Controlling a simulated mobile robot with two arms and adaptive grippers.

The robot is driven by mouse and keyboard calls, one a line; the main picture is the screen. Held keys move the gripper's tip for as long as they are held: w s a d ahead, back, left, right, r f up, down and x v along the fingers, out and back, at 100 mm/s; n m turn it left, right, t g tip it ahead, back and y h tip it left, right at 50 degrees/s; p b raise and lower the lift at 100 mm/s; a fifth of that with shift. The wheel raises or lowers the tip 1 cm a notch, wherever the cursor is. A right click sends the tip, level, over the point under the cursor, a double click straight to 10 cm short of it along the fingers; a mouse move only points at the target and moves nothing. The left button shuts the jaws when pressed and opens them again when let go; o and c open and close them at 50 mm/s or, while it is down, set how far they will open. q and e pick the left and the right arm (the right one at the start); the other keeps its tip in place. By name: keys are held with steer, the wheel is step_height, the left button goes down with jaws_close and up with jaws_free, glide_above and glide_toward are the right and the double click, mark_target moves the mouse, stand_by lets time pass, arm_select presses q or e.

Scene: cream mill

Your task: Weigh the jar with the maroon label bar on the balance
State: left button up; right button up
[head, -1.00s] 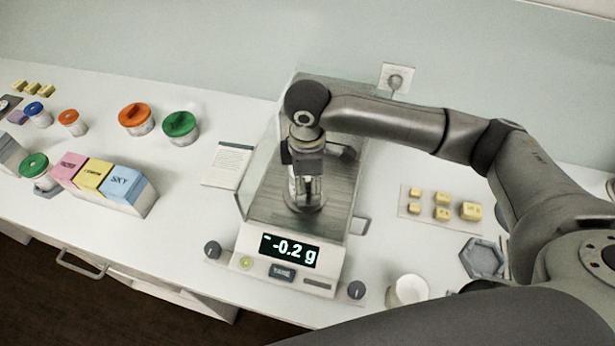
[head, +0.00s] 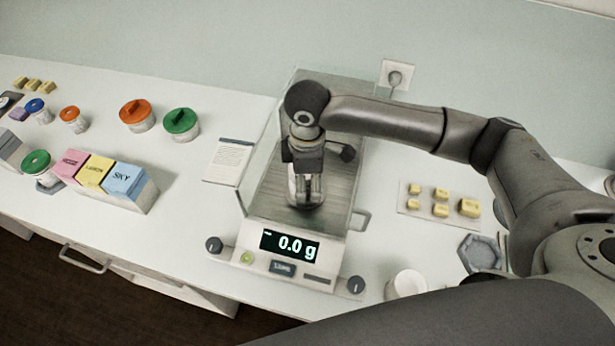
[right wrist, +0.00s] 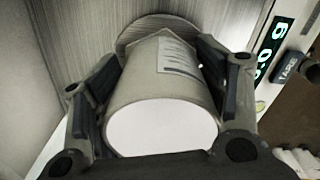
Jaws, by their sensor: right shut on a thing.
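My right gripper (head: 306,180) reaches down into the balance (head: 262,262) from above. It is shut on a pale jar (right wrist: 150,92), with a finger on each side of it in the right wrist view. A whitish label (right wrist: 176,56) with faint print shows on the jar; no maroon bar is visible from here. The round pan (right wrist: 150,24) shows behind the jar's far end. I cannot tell whether the jar touches the pan. My left gripper is not in view.
Clear shield walls (head: 262,150) stand around the weighing space. Jars with orange (head: 136,111) and green (head: 180,120) lids stand to the left, beside labelled boxes (head: 123,180). Yellow weights (head: 441,194) and a white cup (head: 408,284) are on the right. A paper card (head: 230,161) lies left of the balance.

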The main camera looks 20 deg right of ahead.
steer(key=o, duration=1.1)
step_height(320, 180, up, 12)
steer(key=shift+f, duration=0.1)
